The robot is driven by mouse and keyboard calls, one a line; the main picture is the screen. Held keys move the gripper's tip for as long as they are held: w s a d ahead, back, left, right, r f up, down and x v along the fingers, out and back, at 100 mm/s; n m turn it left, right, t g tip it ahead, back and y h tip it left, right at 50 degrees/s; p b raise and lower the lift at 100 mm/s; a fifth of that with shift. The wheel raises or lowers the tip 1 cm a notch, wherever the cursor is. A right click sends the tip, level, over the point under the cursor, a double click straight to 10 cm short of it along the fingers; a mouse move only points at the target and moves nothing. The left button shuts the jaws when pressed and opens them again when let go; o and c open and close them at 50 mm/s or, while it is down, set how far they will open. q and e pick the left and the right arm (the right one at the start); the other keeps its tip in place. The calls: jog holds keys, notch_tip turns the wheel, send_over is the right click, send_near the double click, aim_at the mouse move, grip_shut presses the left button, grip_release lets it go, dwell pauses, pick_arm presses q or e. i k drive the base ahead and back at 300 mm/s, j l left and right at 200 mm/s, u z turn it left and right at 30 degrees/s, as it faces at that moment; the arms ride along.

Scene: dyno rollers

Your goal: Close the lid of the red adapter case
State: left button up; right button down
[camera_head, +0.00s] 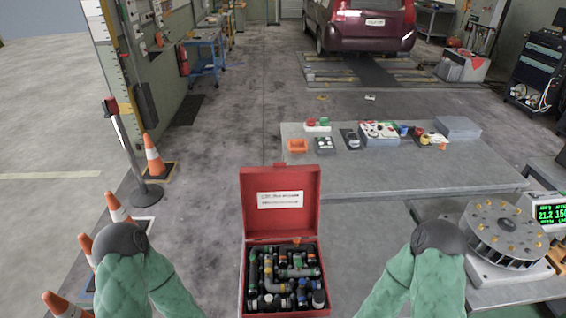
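The red adapter case (242,285) stands open at the bottom centre of the head view. Its lid (280,220) is upright at the back, with a white label on its inside. Several grey, black and green adapters (285,275) fill the case body. My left arm, in a green quilted sleeve with a dark rounded end (120,242), is to the left of the case, apart from it. My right arm, with a like dark end (438,236), is to the right, also apart. The fingers of both grippers are not visible.
A grey table (400,175) behind the case holds small boxes and parts. A round metal carousel (505,232) and a green-digit display (548,212) stand at right. Orange cones (153,158) and a post (122,140) stand at left. The space above the case is clear.

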aim_at(278, 200)
jog(key=l+u, duration=0.1)
jog(key=l, duration=0.35)
jog(key=u, duration=0.45)
jog(key=l+u, duration=0.1)
jog(key=u, duration=0.35)
jog(key=k+u, duration=0.1)
jog(key=u, duration=0.3)
